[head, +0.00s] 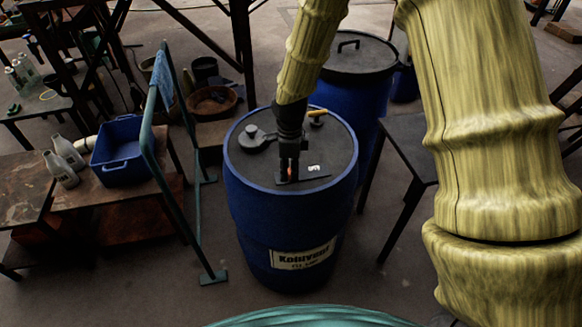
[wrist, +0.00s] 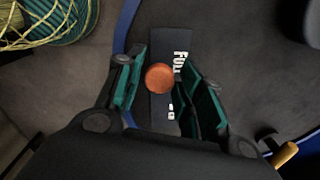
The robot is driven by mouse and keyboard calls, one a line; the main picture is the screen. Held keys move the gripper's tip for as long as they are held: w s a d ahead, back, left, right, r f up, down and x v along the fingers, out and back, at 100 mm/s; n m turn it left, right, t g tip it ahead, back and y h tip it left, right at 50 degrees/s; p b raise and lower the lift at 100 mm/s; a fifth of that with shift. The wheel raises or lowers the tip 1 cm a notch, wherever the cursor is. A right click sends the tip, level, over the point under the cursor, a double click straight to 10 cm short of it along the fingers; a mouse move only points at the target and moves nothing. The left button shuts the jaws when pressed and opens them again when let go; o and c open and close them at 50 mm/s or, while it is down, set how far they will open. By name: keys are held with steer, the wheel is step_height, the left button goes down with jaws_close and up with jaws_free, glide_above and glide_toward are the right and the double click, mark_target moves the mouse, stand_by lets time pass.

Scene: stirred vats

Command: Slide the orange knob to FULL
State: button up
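The orange knob (wrist: 159,77) is round and sits on a dark strip (wrist: 171,45) with white lettering that reads FULL beside the knob. My gripper (wrist: 160,85) is open, with one finger on each side of the knob; I cannot tell whether either finger touches it. In the head view my gripper (head: 289,170) points down over the strip on the lid (head: 330,140) of a blue drum (head: 290,220). Only a small orange spot of the knob (head: 290,170) shows there between the fingers.
The lid also bears a round dark cap (head: 252,138) and a yellow-handled part (head: 317,113). A teal rail (head: 175,190) stands left of the drum, a dark table (head: 408,145) right. A second blue drum (head: 350,98) stands behind.

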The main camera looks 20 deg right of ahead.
mark_target(290, 171)
steer(key=shift+o, duration=0.5)
steer(key=shift+d+r, duration=0.1)
steer(key=shift+d, duration=0.05)
step_height(290, 171, up, 12)
stand_by(0.4)
stand_by(0.3)
